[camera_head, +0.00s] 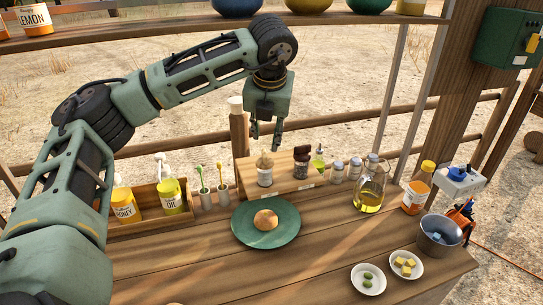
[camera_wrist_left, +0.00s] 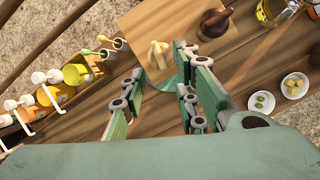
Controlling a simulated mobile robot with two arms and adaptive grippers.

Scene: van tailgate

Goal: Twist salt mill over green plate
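A mill with a light wooden top and pale label, likely the salt mill (camera_head: 265,172), stands on the wooden riser. Its pale top also shows in the left wrist view (camera_wrist_left: 157,54). A darker mill (camera_head: 301,163) stands to its right. The green plate (camera_head: 243,229) lies on the table in front of the riser with a round bun (camera_head: 265,220) on it. My left gripper (camera_head: 265,142) hangs fingers down just above the pale mill, apart from it. Its fingers are spread and empty. In the left wrist view the fingers hide most of the plate. My right gripper is not in view.
Honey and oil bottles (camera_head: 171,197) stand in a crate at left, beside cups with brushes (camera_head: 223,190). Small jars (camera_head: 337,172), an oil jug (camera_head: 369,190) and an orange bottle (camera_head: 416,190) stand at right. Small bowls (camera_head: 368,279) sit front right. The front middle is clear.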

